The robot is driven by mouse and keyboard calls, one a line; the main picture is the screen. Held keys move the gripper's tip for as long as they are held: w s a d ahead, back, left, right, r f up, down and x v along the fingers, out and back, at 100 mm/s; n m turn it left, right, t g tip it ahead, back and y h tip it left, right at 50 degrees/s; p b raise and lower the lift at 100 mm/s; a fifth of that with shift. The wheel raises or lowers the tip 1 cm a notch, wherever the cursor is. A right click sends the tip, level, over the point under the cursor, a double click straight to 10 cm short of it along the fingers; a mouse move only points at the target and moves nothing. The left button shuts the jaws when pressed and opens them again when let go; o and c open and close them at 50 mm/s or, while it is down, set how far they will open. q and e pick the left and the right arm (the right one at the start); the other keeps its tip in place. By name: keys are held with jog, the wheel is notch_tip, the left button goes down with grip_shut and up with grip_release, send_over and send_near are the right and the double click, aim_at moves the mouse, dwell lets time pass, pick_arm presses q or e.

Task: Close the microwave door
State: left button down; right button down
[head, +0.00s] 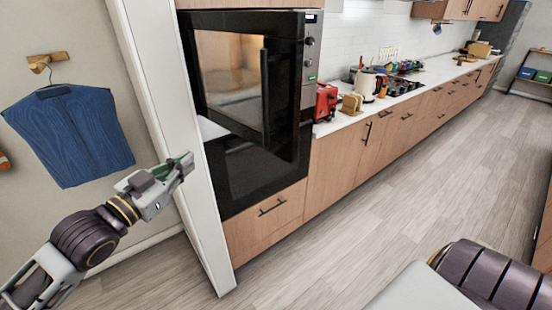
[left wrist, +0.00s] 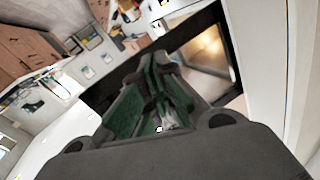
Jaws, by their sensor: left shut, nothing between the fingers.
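The black built-in microwave (head: 303,85) is set in the tall wooden cabinet at the upper left. Its glass door (head: 232,85), with a dark vertical handle (head: 265,90), appears to stand partly open; the exact angle is hard to tell. In the left wrist view, a lit glass panel or opening (left wrist: 205,48) shows beyond the fingers. My left gripper (head: 184,164) is shut and empty, in front of the white cabinet side panel, left of and below the door, apart from it. Its green-padded fingers show in the left wrist view (left wrist: 158,85). My right gripper is out of view.
A white upright panel (head: 170,110) borders the cabinet. A blue garment (head: 68,135) hangs on the left wall. A black lower oven front (head: 262,170) is below the microwave. A red appliance (head: 326,101) stands on the counter at right. The wooden floor (head: 400,185) is clear.

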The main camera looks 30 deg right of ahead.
pick_arm(q)
jog(key=s+d+r+g, duration=0.1)
jog(key=s+d+g, duration=0.1)
jog(key=s, duration=0.5)
jog(key=s+d+r+g+h, duration=0.1)
jog(key=s+d+g, duration=0.1)
jog(key=s, duration=0.6)
jog(key=shift+r+m+g+h, duration=0.15)
jog(key=shift+m+g+h, duration=0.15)
jog(key=shift+g, duration=0.1)
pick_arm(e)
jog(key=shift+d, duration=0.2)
pick_arm(q)
jog(key=shift+d, duration=0.25)
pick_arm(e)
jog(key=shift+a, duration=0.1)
pick_arm(q)
jog(key=p, duration=0.1)
send_near(285, 152)
jog(key=shift+d, duration=0.75)
jog(key=shift+p+x, duration=0.5)
jog(key=shift+x, duration=2.1)
jog(key=shift+w+d, duration=0.2)
jog(key=shift+w, duration=0.05)
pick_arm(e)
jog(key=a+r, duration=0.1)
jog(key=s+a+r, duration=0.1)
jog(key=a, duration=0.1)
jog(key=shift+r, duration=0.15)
